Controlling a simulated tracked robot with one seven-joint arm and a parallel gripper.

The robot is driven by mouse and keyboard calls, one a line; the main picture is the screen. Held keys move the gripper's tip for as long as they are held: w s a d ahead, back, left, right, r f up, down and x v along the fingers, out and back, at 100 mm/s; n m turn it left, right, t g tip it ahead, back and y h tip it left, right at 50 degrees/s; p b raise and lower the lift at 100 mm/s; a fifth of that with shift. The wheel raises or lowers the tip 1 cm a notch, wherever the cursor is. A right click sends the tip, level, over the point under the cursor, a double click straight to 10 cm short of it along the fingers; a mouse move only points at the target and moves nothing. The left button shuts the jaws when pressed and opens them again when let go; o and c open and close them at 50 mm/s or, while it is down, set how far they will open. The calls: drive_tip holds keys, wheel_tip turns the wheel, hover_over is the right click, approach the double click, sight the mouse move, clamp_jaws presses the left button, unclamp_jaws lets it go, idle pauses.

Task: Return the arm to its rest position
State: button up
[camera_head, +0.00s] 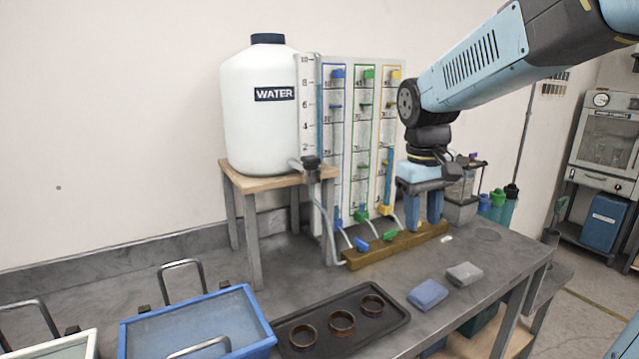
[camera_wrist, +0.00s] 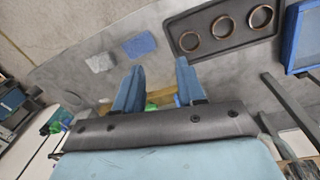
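My gripper (camera_head: 422,226) hangs from my arm, pointing down over the right part of the wooden valve block (camera_head: 365,257) on the bench. Its two blue fingers are apart, with a clear gap between them. They show apart in the wrist view too (camera_wrist: 160,66), with nothing held at the tips. A blue lever (camera_head: 361,244) and a green lever (camera_head: 387,237) stand on the block to the left of my gripper. A bit of yellow shows by the fingers; I cannot tell whether they touch it.
A gauge panel (camera_head: 345,120) and a white water tank (camera_head: 255,120) stand behind and left. A blue sponge (camera_head: 428,294), a grey sponge (camera_head: 464,274), a black tray (camera_head: 395,330) with rings and a blue bin (camera_head: 200,315) lie in front. Bottles (camera_head: 498,205) stand right.

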drive_tip(key=s+d+r+m+t+y, duration=0.1)
drive_tip(key=s+d+m+t, duration=0.2)
drive_tip(key=s, duration=1)
drive_tip(key=shift+d+t, duration=0.45)
drive_tip(key=shift+t, duration=0.75)
